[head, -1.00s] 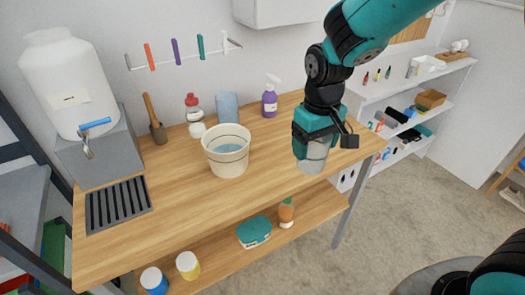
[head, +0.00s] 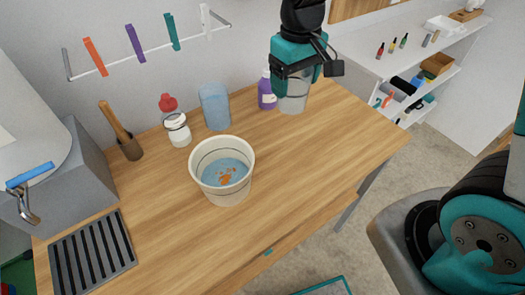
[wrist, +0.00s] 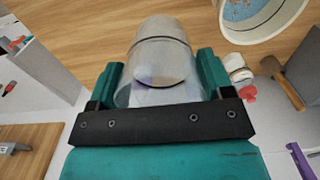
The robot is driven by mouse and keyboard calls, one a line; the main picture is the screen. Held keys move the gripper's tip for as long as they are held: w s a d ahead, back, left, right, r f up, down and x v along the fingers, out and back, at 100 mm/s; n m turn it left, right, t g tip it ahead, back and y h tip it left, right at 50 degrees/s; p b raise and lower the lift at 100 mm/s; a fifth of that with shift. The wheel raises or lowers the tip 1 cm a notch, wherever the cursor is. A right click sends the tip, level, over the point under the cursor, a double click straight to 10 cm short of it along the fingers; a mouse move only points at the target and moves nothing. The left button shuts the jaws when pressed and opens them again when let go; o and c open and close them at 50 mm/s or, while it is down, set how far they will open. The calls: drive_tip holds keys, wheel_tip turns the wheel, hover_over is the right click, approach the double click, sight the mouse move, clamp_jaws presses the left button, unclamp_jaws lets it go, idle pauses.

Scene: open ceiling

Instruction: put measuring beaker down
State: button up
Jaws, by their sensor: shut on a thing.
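The measuring beaker (head: 292,100) is a clear, greyish cup. It is at the back right of the wooden table (head: 320,150), just right of the purple spray bottle (head: 267,92). My gripper (head: 296,72) is shut on it from above in the head view and hides its upper part. In the wrist view the beaker (wrist: 160,50) sits between the two teal fingers of my gripper (wrist: 160,78). Its base looks close to the tabletop; I cannot tell whether it touches.
A white bucket (head: 224,190) with water and orange bits stands mid-table. A mallet (head: 118,130) stands left.

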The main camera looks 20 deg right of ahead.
drive_tip(key=f+p, duration=0.1)
drive_tip(key=f, duration=0.9)
drive_tip(key=f+p, duration=0.2)
drive_tip(key=f, duration=0.8)
drive_tip(key=shift+w, duration=0.2)
drive_tip(key=shift+f, duration=0.2)
drive_tip(key=o, duration=0.9)
drive_tip(key=shift+r, duration=0.1)
drive_tip(key=shift+r, duration=0.1)
